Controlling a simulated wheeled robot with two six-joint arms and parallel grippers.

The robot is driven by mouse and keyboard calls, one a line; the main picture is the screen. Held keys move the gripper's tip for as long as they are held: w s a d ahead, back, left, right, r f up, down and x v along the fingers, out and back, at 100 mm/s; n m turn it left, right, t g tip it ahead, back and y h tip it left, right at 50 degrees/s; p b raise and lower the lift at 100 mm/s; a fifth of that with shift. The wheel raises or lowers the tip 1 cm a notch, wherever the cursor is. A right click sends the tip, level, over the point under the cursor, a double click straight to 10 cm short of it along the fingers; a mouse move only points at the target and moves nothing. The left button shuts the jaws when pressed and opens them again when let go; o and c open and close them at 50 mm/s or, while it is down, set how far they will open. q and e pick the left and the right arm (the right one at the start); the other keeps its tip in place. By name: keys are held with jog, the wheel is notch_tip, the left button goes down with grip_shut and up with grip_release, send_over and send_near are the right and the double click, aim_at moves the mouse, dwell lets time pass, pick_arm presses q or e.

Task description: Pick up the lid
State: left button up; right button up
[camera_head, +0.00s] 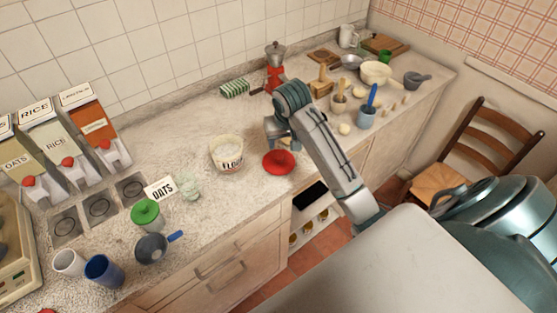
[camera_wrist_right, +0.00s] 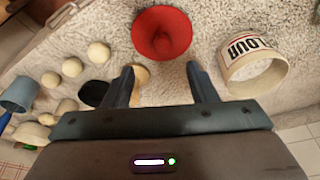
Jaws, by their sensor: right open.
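A red round lid (camera_head: 278,162) with a raised middle lies on the speckled counter, to the right of the open flour tub (camera_head: 227,152). In the right wrist view the red lid (camera_wrist_right: 162,33) lies beyond my fingertips, and the flour tub (camera_wrist_right: 253,68) is to the right of it. My right gripper (camera_head: 272,132) is above the counter, near the lid and on its far side. In the wrist view its two fingers (camera_wrist_right: 160,80) are spread apart with nothing held between them. My left gripper is not in view.
A jar with a green lid (camera_head: 146,212) and a dark scoop (camera_head: 151,248) stand at the front left. A red moka pot (camera_head: 275,66) is behind my right arm. A blue-grey cup (camera_head: 366,117) and several potatoes or eggs are to its right.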

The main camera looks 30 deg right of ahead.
jog(key=p, duration=0.2)
send_over(279, 157)
jog(key=s, duration=0.2)
notch_tip(279, 157, down, 5)
jog(key=shift+r, duration=0.2)
jog(key=shift+w+a+f, duration=0.1)
jog(key=shift+w+f, duration=0.2)
jog(key=shift+f, duration=0.2)
jog(key=p+x, duration=0.2)
jog(key=x, duration=0.1)
jog(key=shift+w+a+f, duration=0.1)
jog(key=shift+w+f, duration=0.05)
jog(key=shift+f, duration=0.05)
jog(key=shift+w+f, duration=0.15)
jog(key=shift+f, duration=0.35)
jog(key=c, duration=1.1)
